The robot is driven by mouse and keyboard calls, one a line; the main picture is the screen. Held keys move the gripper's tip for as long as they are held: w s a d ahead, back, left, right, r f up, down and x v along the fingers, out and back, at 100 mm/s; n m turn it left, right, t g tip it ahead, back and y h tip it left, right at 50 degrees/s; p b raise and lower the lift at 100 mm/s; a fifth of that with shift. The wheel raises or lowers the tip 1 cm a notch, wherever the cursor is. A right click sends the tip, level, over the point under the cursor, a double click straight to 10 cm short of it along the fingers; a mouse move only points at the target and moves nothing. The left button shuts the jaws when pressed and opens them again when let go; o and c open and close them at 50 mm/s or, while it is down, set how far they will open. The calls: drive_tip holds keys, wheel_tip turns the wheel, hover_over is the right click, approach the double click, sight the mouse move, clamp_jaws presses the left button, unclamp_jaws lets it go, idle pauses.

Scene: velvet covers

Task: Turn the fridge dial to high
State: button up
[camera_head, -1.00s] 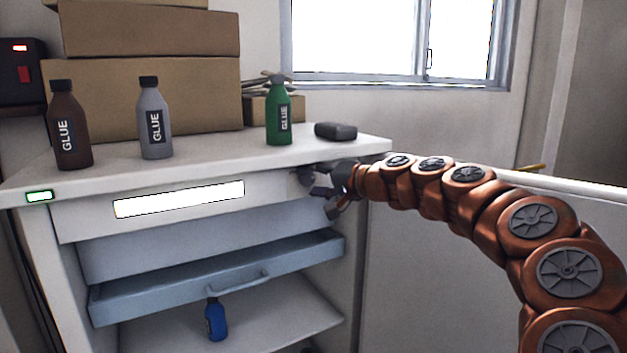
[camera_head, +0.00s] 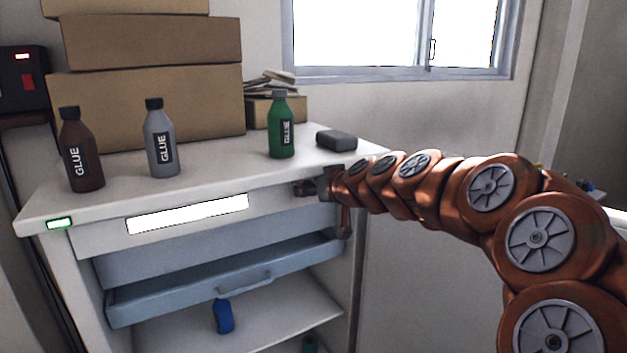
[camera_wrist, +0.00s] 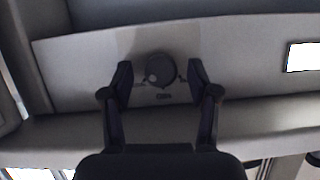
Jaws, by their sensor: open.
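The fridge (camera_head: 180,222) is the white-topped cabinet with a pale front panel and a bright strip. In the wrist view its dark round dial (camera_wrist: 160,71) sits on the panel, with a small light spot at its left edge and small, unreadable marks around it. My gripper (camera_wrist: 160,84) is open, with one finger on each side of the dial and gaps visible between them. In the head view my gripper (camera_head: 312,188) is at the right end of the front panel, and the dial is hidden there.
Brown (camera_head: 82,150), grey (camera_head: 160,140) and green (camera_head: 281,127) glue bottles and a dark block (camera_head: 336,140) stand on top. A blue drawer (camera_head: 160,298) is pulled out below the panel. A blue bottle (camera_head: 222,316) is on the shelf beneath. Cardboard boxes (camera_head: 150,105) are stacked behind.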

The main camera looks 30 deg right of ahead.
drive_tip(key=d+b+v, duration=0.1)
drive_tip(key=b+v, duration=0.3)
drive_tip(key=v, duration=0.4)
drive_tip(key=s+a+f+n+g+y, duration=0.1)
drive_tip(key=a+f+g+y, duration=0.1)
drive_tip(key=a+f, duration=0.4)
drive_tip(key=s+a+f+n+g+y, duration=0.1)
drive_tip(key=a+f+g, duration=0.15)
drive_tip(key=a, duration=0.55)
drive_tip(key=s+a+f+g+b, duration=0.1)
drive_tip(key=s+a+f+g, duration=0.3)
drive_tip(key=s+a+f, duration=0.5)
drive_tip(key=shift+s+a+f+n+y, duration=0.35)
drive_tip(key=shift+a+f, duration=0.35)
drive_tip(key=shift+f, duration=0.75)
drive_tip(key=shift+g, duration=0.25)
drive_tip(key=s+f+g+h, duration=0.1)
drive_tip(key=s+f+g, duration=0.2)
drive_tip(key=s, duration=0.6)
drive_tip(key=s+f+m+g+h, duration=0.1)
drive_tip(key=s+f+g, duration=0.2)
drive_tip(key=s, duration=0.6)
wheel_tip(320, 180, down, 2)
drive_tip(key=shift+s+a+f+h, duration=0.15)
drive_tip(key=shift+s+a+h, duration=0.05)
drive_tip(key=shift+s+h, duration=0.2)
